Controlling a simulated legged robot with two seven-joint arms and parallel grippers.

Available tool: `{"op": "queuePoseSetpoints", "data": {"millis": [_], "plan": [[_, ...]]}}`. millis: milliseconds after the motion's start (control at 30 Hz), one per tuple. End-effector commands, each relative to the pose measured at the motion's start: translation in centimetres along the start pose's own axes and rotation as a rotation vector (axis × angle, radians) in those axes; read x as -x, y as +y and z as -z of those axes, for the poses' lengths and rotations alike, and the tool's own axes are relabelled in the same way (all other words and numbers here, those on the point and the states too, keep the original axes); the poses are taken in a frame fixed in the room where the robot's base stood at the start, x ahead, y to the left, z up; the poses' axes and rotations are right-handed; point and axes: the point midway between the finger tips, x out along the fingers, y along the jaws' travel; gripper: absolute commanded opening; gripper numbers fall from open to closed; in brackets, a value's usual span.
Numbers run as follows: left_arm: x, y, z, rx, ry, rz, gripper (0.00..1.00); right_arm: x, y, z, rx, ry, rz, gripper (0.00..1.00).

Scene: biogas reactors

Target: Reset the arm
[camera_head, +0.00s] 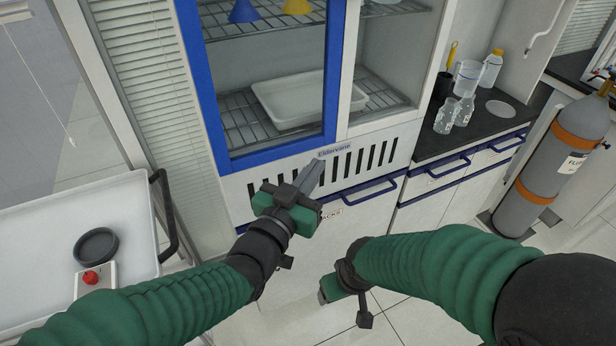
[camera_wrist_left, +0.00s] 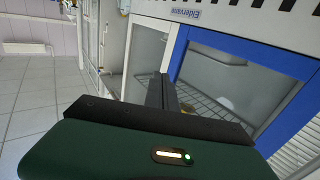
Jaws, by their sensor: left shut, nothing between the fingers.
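My left gripper (camera_head: 310,179) is in the middle of the head view, in front of the vented lower panel of a cabinet. Its fingers are shut with nothing between them. They also show in the left wrist view (camera_wrist_left: 162,92), pointing toward the blue-framed cabinet door. My right arm comes in from the right of the head view and bends down. Its green and black wrist (camera_head: 345,284) hangs low over the floor; its fingertips cannot be made out.
The cabinet (camera_head: 230,163) with a blue-framed glass door stands ahead, a white tray (camera_head: 290,98) on its shelf. A white cart (camera_head: 135,215) is at left. A dark counter (camera_head: 425,148) with glassware and a grey gas cylinder (camera_head: 560,165) are at right. Floor shows below.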

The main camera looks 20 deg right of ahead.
Motion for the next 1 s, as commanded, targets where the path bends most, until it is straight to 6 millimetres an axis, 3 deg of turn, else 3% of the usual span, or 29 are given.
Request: {"op": "queuePoseSetpoints", "data": {"millis": [100, 333, 467, 567, 600, 667, 700, 800, 900, 1000], "plan": [[1.4, -0.1, 0.0, -0.001, -0.001, 0.001, 0.0, 0.0, 0.0, 0.0, 0.0, 0.0, 0.0, 0.72], [1.9, -0.8, -0.2, 0.001, -0.02, 0.015, 0.0, 0.3, 0.0, 0.1, -0.001, 0.0, 0.0, 0.72], [4.0, -5.5, -2.6, 0.005, -0.186, 0.124, 0.0, 2.1, 0.0, 0.5, -0.001, 0.0, 0.0, 0.72], [8.7, -11.4, -6.3, 0.043, -0.421, 0.273, 0.0, 4.1, 0.0, 1.0, 0.0, 0.0, 0.0, 0.72], [11.4, -13.5, -7.8, 0.072, -0.523, 0.336, 0.0, 4.9, 0.0, 1.2, 0.0, 0.0, 0.0, 0.72], [15.9, -16.0, -10.0, 0.129, -0.676, 0.426, 0.0, 6.0, 0.0, 1.4, 0.0, 0.0, 0.0, 0.72], [19.1, -17.2, -11.2, 0.175, -0.775, 0.481, 0.0, 6.8, 0.0, 1.6, 0.0, 0.0, 0.0, 0.72], [27.0, -18.1, -13.4, 0.31, -0.997, 0.592, 0.0, 8.3, 0.0, 2.0, 0.0, 0.0, 0.0, 0.72], [33.0, -17.3, -14.5, 0.439, -1.157, 0.658, 0.0, 9.3, 0.0, 2.2, 0.0, 0.0, 0.0, 0.72], [36.1, -16.3, -15.1, 0.518, -1.242, 0.684, 0.0, 9.6, 0.0, 2.3, 0.0, 0.0, 0.0, 0.72]]}}
